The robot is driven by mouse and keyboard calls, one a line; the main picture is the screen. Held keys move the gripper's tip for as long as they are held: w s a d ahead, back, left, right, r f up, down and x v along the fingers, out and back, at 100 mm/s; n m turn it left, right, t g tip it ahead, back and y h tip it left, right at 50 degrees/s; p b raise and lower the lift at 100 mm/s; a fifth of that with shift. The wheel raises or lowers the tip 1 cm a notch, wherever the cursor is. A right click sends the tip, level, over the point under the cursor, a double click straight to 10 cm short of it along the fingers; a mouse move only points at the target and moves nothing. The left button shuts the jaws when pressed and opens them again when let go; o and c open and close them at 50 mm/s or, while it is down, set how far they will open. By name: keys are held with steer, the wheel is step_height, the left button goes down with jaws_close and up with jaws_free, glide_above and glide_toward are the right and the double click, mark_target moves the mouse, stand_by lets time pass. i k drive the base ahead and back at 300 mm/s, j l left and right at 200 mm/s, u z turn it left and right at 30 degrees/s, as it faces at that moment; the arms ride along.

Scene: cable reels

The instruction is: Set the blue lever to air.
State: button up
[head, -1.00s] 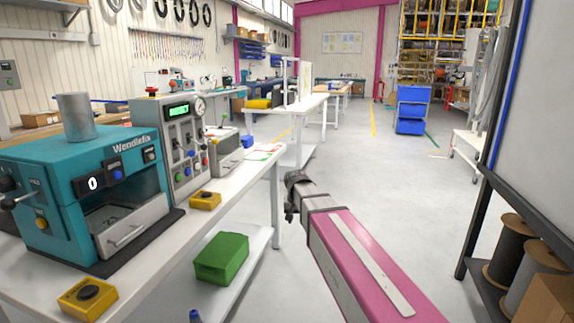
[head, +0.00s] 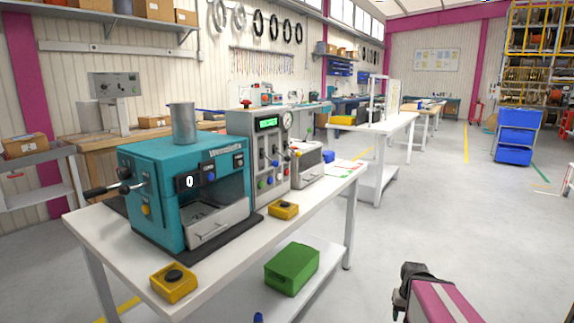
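A grey control box (head: 241,150) stands on the white workbench, right of a teal machine (head: 160,166). Its front has a lit green display (head: 267,123), a round gauge (head: 287,120), small levers and coloured knobs. My gripper (head: 412,272) is at the lower right, over the floor and well apart from the bench. Its fingers cannot be made out.
Blue bins (head: 515,137) stand at the back right. The floor right of the bench is clear.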

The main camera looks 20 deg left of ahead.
mark_target(275, 163)
steer(key=l+u, duration=0.1)
steer(key=u, duration=0.35)
steer(key=l+u, duration=0.1)
steer(key=u, duration=0.35)
steer(key=l+u, duration=0.1)
steer(key=u, duration=0.35)
steer(key=i+l+u, duration=0.3)
steer(key=l, duration=0.4)
steer(key=i+l+u, duration=0.15)
steer(key=i+l, duration=0.15)
steer(key=l+u, duration=0.3)
steer(key=l, duration=0.35)
steer(key=l+u, duration=0.25)
steer(key=l, duration=0.4)
